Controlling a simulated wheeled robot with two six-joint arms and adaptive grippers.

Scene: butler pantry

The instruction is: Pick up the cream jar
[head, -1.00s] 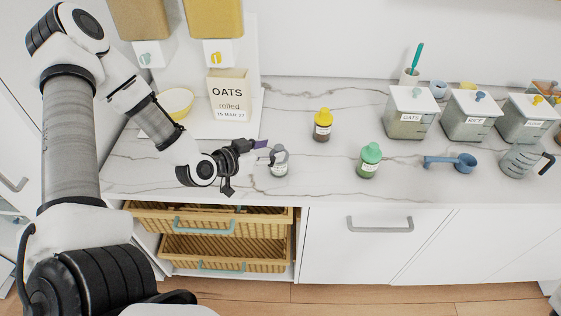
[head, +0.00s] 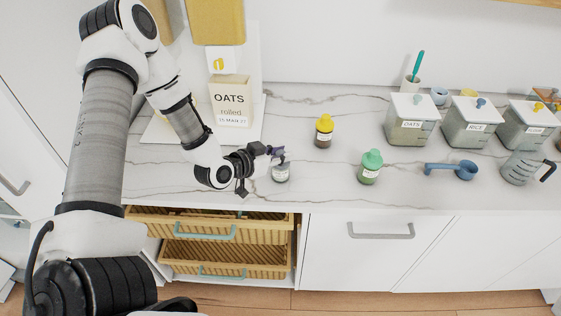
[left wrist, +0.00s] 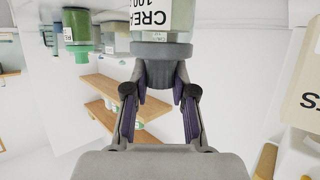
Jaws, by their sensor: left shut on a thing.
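The cream jar (head: 281,173) is a small clear grey jar with a white label, on or just over the marble counter; I cannot tell if its base touches. My left gripper (head: 277,154) is shut on its top from the left and covers the cap. In the left wrist view the jar (left wrist: 178,42), with an upside-down label starting "CREA", shows at the top, its grey lid at my left fingers (left wrist: 159,84). My right gripper is not in view.
A yellow-capped jar (head: 324,132) and a green jar (head: 370,168) stand to the right. Beyond are a blue scoop (head: 464,170), a measuring jug (head: 518,169) and lidded canisters (head: 411,121). An oats box (head: 231,100) stands behind. Wicker drawers (head: 210,223) are below.

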